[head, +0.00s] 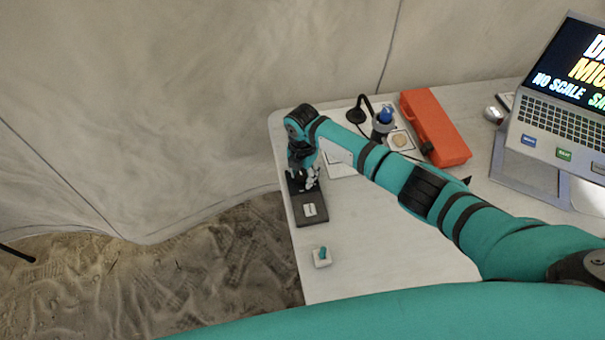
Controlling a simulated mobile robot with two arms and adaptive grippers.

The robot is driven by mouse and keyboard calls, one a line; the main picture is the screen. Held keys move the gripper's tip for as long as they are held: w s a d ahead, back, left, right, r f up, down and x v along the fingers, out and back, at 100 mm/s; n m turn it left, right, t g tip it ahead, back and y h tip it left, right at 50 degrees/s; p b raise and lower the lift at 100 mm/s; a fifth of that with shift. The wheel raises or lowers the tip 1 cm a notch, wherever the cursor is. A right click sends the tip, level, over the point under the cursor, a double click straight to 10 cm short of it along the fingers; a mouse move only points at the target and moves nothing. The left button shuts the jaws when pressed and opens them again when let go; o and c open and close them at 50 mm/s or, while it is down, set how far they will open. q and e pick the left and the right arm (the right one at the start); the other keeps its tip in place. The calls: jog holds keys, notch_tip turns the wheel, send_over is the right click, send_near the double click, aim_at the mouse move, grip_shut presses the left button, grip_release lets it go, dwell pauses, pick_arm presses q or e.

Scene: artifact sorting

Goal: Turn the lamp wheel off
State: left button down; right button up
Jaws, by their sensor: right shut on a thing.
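A dark flat box (312,218) with a small light label lies near the left edge of the table. My right gripper (309,183) points down at the far end of this box. It is shut on what appears to be the lamp wheel there. The fingers hide the wheel, so its position cannot be told. A black lamp (357,114) with a curved neck stands farther back, behind my right forearm. I cannot tell whether it is lit. My left gripper is not in view.
A small white block with a teal top (322,257) sits in front of the box. An orange case (437,130), a blue-topped object (385,117) and a laptop (560,105) on a stand are to the right. The front left of the white table (390,265) is mostly clear.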

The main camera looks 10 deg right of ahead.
aim_at(302, 176)
jog(key=shift+w+r, duration=0.1)
dwell(0.3)
jog(key=o, duration=1.2)
jog(key=shift+c, duration=0.2)
notch_tip(302, 176, up, 12)
